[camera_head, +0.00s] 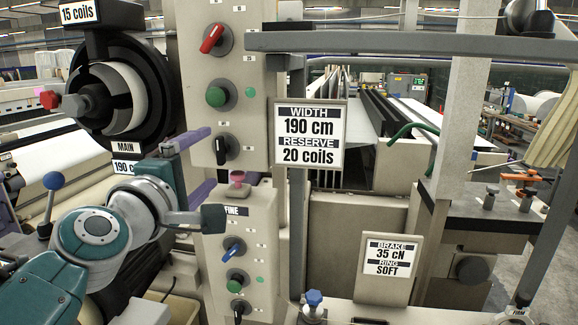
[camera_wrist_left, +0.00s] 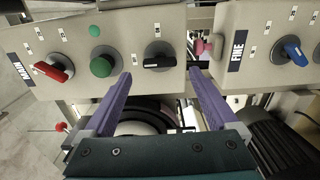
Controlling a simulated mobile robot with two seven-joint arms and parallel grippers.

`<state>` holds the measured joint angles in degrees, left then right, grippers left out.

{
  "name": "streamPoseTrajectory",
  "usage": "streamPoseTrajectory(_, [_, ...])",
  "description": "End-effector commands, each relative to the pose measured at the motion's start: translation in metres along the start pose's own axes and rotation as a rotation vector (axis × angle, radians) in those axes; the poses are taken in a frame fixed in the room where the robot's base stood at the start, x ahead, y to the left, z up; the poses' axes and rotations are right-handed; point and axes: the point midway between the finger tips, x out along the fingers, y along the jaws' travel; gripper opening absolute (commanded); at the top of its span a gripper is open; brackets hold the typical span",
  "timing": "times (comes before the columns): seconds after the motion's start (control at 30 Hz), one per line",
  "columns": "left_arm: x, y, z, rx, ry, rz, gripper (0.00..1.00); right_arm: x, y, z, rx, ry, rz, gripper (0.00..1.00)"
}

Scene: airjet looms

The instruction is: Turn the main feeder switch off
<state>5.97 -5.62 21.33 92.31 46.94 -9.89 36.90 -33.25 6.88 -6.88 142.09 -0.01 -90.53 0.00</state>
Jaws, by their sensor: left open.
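The main feeder panel (camera_head: 253,120) carries a red knob (camera_head: 212,38), a green button (camera_head: 215,97) and, lowest, a black switch (camera_head: 221,150). In the left wrist view the black switch (camera_wrist_left: 160,57) is at the right end of the panel labelled MAIN (camera_wrist_left: 20,70), its handle lying roughly level across the picture. Its small position labels are too small to read. My left gripper (camera_head: 208,158) is open, its purple fingers above and below the black switch in the head view. In the left wrist view the fingertips (camera_wrist_left: 159,73) lie either side of the switch; contact cannot be told.
The FINE panel (camera_head: 262,225) is just below, with a blue knob (camera_head: 233,250). A pink knob (camera_head: 237,177) sits between the panels, close to the lower finger. The main feeder drum (camera_head: 115,90) is to the left. A width sign (camera_head: 311,135) hangs to the right.

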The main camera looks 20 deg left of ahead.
Motion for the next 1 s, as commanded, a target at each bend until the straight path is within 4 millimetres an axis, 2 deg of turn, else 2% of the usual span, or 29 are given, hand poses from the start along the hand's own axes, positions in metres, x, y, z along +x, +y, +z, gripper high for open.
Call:
streamPoseTrajectory(0.03, [-0.011,-0.002,0.000,-0.001,0.001,-0.003,0.93,0.001,0.000,0.000,0.000,0.000,0.000,0.50])
streamPoseTrajectory(0.2, [-0.042,-0.002,0.000,-0.001,0.001,-0.002,0.93,0.003,0.000,0.001,0.000,0.000,0.000,0.50])
streamPoseTrajectory(0.4, [-0.063,-0.001,0.000,-0.002,0.000,-0.001,0.93,0.006,0.000,0.002,0.000,0.000,0.000,0.50])
streamPoseTrajectory(1.0, [-0.067,-0.001,0.003,0.017,-0.014,-0.007,0.93,0.006,0.000,0.002,0.000,0.000,0.000,0.50])
